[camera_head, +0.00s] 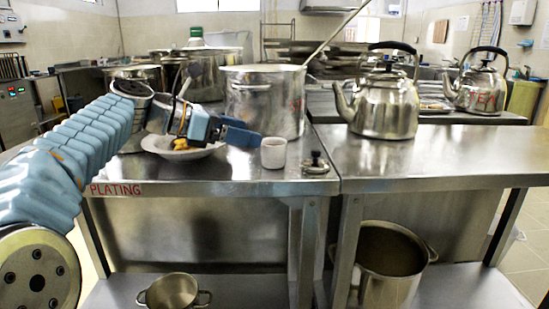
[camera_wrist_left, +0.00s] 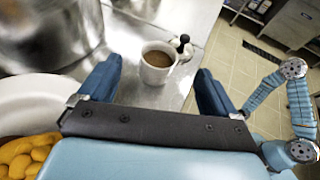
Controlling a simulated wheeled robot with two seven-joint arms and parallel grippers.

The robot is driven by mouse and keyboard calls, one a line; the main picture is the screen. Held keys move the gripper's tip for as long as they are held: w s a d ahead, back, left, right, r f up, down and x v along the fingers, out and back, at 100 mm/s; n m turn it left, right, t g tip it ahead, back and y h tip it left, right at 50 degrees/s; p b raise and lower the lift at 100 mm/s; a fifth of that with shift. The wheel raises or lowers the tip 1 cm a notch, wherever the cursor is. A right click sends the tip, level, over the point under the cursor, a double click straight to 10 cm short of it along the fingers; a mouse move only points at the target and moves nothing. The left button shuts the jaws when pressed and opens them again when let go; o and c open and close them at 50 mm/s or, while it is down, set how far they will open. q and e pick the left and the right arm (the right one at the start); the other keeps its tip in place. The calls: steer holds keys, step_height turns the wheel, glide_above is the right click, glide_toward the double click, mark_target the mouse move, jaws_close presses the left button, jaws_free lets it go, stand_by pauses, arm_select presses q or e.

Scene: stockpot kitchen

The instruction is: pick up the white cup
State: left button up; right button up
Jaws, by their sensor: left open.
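The white cup (camera_head: 273,152) stands upright near the front edge of the steel plating table. My left gripper (camera_head: 238,134) is just left of the cup in the head view. In the left wrist view my left gripper (camera_wrist_left: 160,72) is open and empty, with the cup ahead between its two blue fingers. I see no contact with the cup. My right gripper is out of view.
A small black-knobbed metal object (camera_head: 315,163) stands close right of the cup. A large stockpot (camera_head: 265,105) stands behind it. A white plate of yellow food (camera_head: 160,146) lies beneath my left arm. A kettle (camera_head: 385,108) stands on the right-hand counter.

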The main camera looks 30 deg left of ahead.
arm_select(q)
glide_above(264, 164)
steer(key=f, duration=0.2)
steer(key=shift+w+a+f+b, duration=0.2)
steer(key=shift+w+f+b, duration=0.1)
steer(key=shift+f+b, duration=0.1)
steer(key=shift+c, duration=0.4)
steer(key=c, duration=1.2)
